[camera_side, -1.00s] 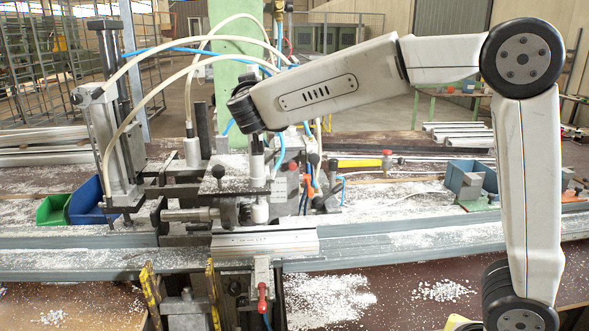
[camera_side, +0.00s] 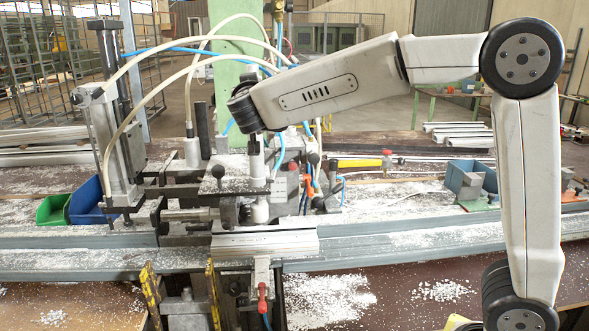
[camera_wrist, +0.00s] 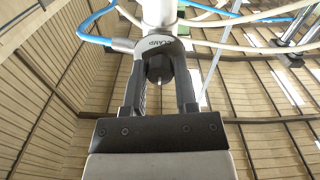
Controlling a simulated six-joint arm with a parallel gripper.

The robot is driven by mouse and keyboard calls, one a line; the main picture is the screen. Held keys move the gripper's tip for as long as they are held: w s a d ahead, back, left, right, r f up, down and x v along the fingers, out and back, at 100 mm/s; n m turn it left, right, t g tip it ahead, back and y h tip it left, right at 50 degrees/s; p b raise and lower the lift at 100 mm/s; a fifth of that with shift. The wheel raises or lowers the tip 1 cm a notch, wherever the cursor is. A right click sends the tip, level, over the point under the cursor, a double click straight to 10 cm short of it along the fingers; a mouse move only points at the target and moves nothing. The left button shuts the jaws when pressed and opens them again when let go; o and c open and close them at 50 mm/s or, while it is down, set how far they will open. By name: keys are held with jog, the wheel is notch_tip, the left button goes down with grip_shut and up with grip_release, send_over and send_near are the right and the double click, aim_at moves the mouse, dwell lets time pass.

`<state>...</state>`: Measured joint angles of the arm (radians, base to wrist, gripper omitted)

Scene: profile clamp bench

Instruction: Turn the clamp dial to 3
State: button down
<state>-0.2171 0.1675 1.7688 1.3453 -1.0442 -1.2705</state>
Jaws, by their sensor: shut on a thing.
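The clamp dial shows in the wrist view as a pale collar marked CLAMP (camera_wrist: 162,43) on a white cylinder, with a dark knob (camera_wrist: 160,68) in front of it. My gripper (camera_wrist: 160,55) has one finger on each side of the knob and is shut on it. A pale line shows just below the knob in the wrist view. In the side view my gripper (camera_side: 257,186) points down over a small white cylinder (camera_side: 260,210) above the rail. The dial's numbers and its setting cannot be read.
A pneumatic cylinder (camera_side: 102,145) and pale hoses (camera_side: 188,85) are nearby. A yellow-handled tool (camera_side: 360,163) lies to the right. White chips cover much of the bench.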

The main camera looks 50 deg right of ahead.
jog(key=m, duration=1.1)
dwell(0.5)
jog(key=shift+c, duration=2)
grip_release()
jog(key=shift+a, duration=0.1)
jog(key=v, duration=0.7)
jog(key=shift+s+a, duration=0.2)
jog(key=shift+s, duration=0.1)
jog(key=shift+w, duration=0.1)
